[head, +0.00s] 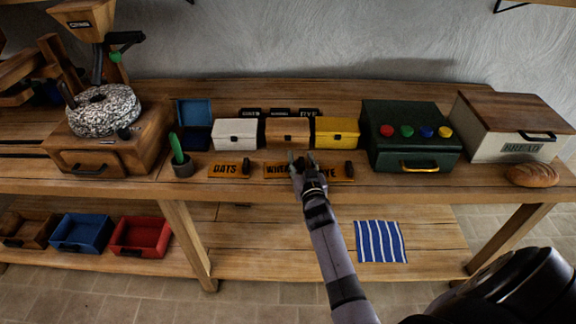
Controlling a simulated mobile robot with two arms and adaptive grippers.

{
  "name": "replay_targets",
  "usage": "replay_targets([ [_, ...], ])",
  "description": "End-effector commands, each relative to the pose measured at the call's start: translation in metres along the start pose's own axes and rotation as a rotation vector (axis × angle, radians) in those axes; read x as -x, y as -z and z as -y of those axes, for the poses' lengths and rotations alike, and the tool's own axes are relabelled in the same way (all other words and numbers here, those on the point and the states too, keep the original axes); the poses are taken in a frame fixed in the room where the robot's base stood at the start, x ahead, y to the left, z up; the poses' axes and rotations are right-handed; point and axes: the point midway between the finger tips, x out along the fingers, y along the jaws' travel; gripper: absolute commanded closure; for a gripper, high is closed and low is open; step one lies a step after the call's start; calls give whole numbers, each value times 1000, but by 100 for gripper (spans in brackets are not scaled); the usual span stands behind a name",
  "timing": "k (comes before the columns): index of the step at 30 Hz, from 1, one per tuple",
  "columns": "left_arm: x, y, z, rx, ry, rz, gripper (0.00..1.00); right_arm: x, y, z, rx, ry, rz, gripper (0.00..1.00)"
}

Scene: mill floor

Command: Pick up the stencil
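Three flat orange stencils with dark lettering lie in a row on the bench. The OATS stencil (224,171) is at the left, with a small black knob on its right end. The WHEAT stencil (276,171) is in the middle, its right part hidden by my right gripper. The RYE stencil (340,178) is at the right with a black knob, its left letters partly covered by my arm. My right gripper (301,160) is low over the right end of the WHEAT stencil, its fingers apart. Whether it touches a knob there is hidden. My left gripper is not in view.
Behind the stencils stand white (235,133), wooden (287,131) and yellow (337,131) boxes. A dark green box (412,150) with coloured knobs and a bread box (505,140) are right. A striped cloth (380,241) lies below.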

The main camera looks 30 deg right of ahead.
Motion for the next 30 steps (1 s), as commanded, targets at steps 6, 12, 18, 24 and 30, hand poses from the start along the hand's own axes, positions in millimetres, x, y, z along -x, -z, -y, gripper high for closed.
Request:
replay_targets([
  [6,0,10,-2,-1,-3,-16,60,1,-4,0,1,-1,9,70],
  [12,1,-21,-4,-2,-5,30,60,1,-4,0,1,-1,7,83],
  [18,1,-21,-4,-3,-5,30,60,1,-3,0,2,0,6,97],
  [24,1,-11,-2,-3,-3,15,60,1,-3,0,1,0,5,100],
  [30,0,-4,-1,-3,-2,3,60,1,-2,0,1,0,4,100],
])
